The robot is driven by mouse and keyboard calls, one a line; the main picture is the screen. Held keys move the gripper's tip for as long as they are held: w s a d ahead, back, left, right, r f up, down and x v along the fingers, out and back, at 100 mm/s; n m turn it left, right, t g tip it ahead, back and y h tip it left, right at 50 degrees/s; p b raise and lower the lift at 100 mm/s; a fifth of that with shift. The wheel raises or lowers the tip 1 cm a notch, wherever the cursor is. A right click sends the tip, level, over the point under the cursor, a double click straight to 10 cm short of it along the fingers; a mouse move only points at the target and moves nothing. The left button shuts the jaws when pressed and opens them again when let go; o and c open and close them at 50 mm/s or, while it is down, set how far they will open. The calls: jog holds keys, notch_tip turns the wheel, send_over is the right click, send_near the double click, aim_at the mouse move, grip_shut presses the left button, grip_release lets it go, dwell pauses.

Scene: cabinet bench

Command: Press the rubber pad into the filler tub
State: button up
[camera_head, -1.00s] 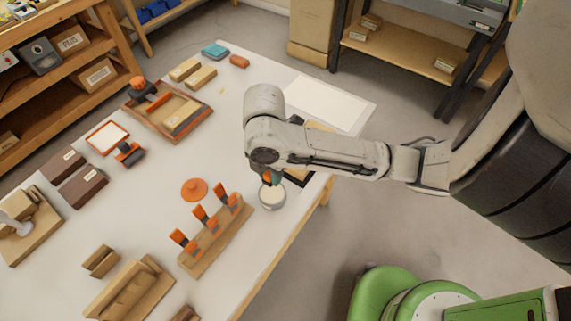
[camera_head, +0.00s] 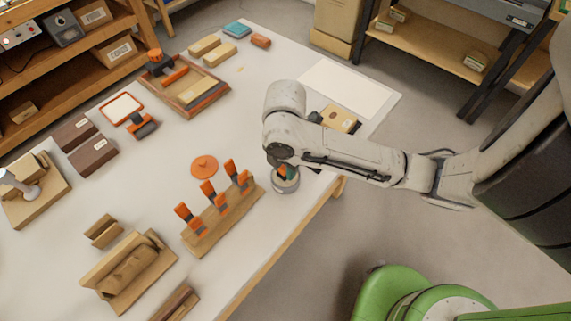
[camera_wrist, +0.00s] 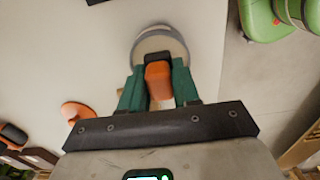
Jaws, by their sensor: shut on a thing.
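The filler tub (camera_head: 287,187) is a small round pale grey tub near the table's right edge; its rim also shows in the wrist view (camera_wrist: 136,46). My gripper (camera_head: 282,171) is right over it, pointing down. In the wrist view, its green fingers (camera_wrist: 158,88) are shut on an orange-handled tool (camera_wrist: 158,79) with a black end, which overlaps the tub's near side. I take the black end for the rubber pad (camera_wrist: 157,58). The tool's tip is at the tub's opening; the frames do not clearly show whether it touches the filler.
A wooden rack (camera_head: 222,221) with several orange-tipped tools stands just left of the tub. An orange disc (camera_head: 204,166) lies behind the rack. A tan box (camera_head: 339,119) and white sheet (camera_head: 349,88) lie beyond my arm.

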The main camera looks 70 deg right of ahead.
jog(key=shift+f+b, duration=0.65)
dwell(2.2)
jog(key=shift+r+p, duration=2.8)
jog(key=shift+r, duration=0.8)
